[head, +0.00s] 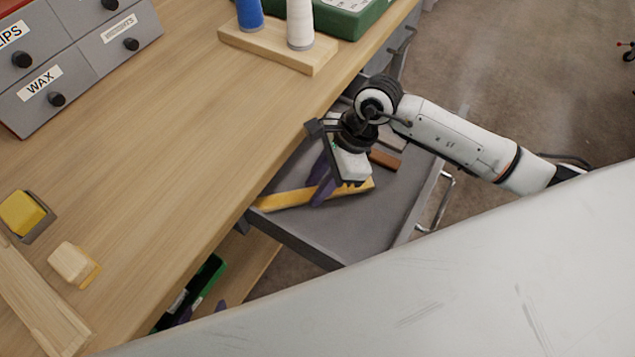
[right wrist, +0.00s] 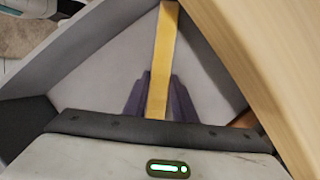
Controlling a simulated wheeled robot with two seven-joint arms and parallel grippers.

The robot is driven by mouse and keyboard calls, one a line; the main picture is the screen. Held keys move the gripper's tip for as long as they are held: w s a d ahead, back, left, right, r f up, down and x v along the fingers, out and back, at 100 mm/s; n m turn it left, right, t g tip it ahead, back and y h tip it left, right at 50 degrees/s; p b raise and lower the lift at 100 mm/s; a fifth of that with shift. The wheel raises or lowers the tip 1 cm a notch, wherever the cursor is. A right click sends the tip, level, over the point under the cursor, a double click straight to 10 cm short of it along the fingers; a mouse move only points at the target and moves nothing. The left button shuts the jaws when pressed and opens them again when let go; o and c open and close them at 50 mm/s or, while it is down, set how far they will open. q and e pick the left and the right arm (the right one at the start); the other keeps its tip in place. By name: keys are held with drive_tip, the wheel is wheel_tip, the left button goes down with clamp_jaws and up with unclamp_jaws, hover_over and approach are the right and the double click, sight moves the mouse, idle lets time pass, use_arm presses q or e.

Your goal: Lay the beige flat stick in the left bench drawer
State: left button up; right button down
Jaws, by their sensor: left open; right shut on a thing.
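The beige flat stick, yellowish here, (head: 285,200) is inside or just over an open grey bench drawer (head: 375,228). My right gripper (head: 320,188) reaches down into the drawer with its purple fingers shut on the stick. The right wrist view shows the stick (right wrist: 164,50) between the fingers (right wrist: 157,100), running away over the drawer's grey floor (right wrist: 115,65). I cannot tell whether the stick touches the floor. My left gripper is not in view.
A brown piece (head: 385,160) lies in the drawer beyond my gripper. The wooden bench top (head: 180,130) overhangs the drawer's left side. A spool board (head: 265,48), labelled small drawers (head: 85,50) and a yellow block (head: 22,212) are on the bench. A green bin (head: 205,285) stands below.

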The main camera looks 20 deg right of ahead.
drive_tip(key=shift+f+b, duration=0.55)
drive_tip(key=c, duration=1.4)
unclamp_jaws()
drive_tip(key=shift+r, duration=0.1)
